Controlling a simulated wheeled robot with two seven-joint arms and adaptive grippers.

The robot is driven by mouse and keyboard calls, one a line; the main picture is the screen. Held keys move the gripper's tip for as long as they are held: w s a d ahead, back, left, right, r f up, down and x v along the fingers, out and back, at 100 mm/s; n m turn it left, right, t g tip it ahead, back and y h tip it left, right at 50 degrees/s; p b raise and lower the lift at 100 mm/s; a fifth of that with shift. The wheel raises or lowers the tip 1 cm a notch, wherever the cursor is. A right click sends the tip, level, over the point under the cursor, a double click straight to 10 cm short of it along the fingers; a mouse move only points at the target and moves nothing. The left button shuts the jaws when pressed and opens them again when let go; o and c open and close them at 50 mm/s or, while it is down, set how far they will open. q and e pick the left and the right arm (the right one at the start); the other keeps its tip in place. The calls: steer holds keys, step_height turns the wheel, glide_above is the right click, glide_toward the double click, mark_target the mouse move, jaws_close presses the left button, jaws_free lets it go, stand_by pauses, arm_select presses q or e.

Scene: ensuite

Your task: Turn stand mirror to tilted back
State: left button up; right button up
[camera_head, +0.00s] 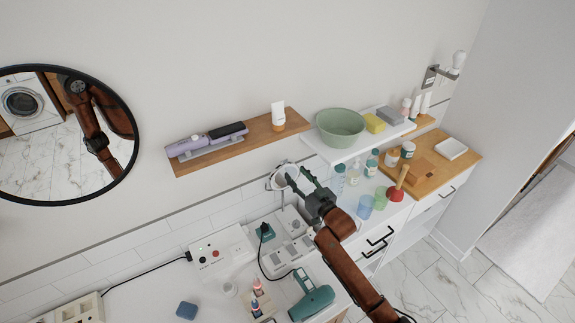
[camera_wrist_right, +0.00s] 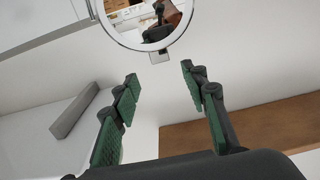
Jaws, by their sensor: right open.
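The stand mirror (camera_head: 279,182) is a small round mirror with a pale rim, seen near the wall above the back of the counter in the head view. My right gripper (camera_head: 303,181) is right beside it and partly hides it. In the right wrist view the mirror (camera_wrist_right: 128,22) is at the top, beyond the fingertips, with a short bracket below its rim. My right gripper (camera_wrist_right: 158,78) is open there, with nothing between its green-padded fingers. The fingers look apart from the mirror. My left gripper is out of view.
A wooden wall shelf (camera_head: 240,140) holds a lilac device and a tube. Right of my arm stand a green bowl (camera_head: 340,122), bottles, cups and a red plunger (camera_head: 397,186). A teal hair dryer (camera_head: 312,301) and a white power box (camera_head: 222,252) lie on the counter.

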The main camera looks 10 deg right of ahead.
mark_target(284, 162)
steer(key=p+x, duration=0.1)
steer(key=x, duration=0.6)
steer(key=shift+w+a, duration=0.1)
steer(key=shift+w, duration=0.1)
steer(key=shift+c, duration=0.2)
jaws_close()
stand_by(0.3)
